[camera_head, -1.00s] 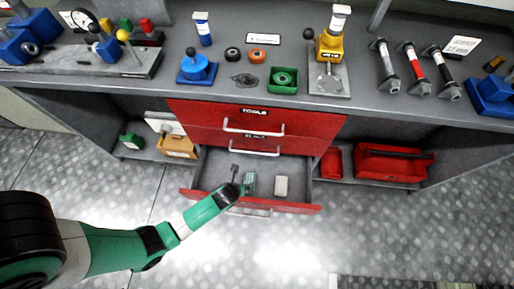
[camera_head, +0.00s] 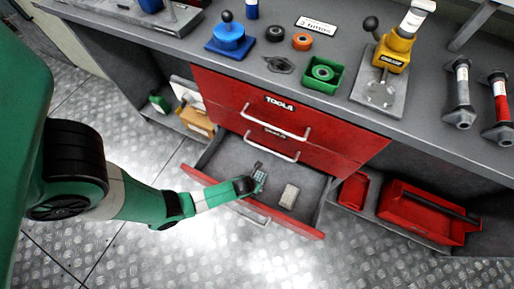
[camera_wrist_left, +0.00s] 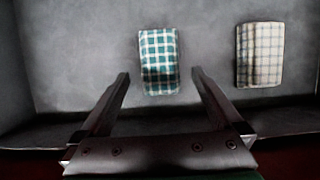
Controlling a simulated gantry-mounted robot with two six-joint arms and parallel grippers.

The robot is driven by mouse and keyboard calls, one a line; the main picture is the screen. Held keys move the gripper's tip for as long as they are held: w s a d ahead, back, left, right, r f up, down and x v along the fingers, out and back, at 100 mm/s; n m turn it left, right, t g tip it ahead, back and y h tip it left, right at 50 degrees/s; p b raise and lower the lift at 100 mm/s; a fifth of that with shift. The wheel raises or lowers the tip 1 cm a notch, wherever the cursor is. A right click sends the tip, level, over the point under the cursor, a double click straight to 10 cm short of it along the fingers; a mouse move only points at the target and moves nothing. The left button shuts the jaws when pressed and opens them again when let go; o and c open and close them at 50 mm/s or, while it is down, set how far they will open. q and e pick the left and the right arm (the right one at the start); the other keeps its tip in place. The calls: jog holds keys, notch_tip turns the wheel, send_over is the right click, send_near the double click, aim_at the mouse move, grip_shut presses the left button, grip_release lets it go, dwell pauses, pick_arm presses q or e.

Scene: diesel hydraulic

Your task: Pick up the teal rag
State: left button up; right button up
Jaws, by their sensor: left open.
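The teal rag is a folded teal-and-white checked cloth lying flat on the floor of the open drawer. It shows in the left wrist view (camera_wrist_left: 158,60) and small in the head view (camera_head: 260,175), partly hidden by my gripper. My left gripper (camera_wrist_left: 160,76) is open and empty, with its two fingers spread to either side of the rag's near edge. In the head view the left gripper (camera_head: 256,184) reaches down into the drawer right beside the rag. I cannot tell its exact height above the cloth. My right gripper is in neither view.
A beige checked rag (camera_wrist_left: 260,55) lies right of the teal one in the open drawer (camera_head: 315,233). The drawer's front wall stands close to my gripper. A closed red drawer (camera_head: 262,105) is above. A red toolbox (camera_head: 425,212) sits on the right shelf.

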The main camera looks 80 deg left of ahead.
pick_arm(q)
jog(key=b+x, duration=0.3)
jog(key=x, duration=0.2)
jog(key=c, duration=1.3)
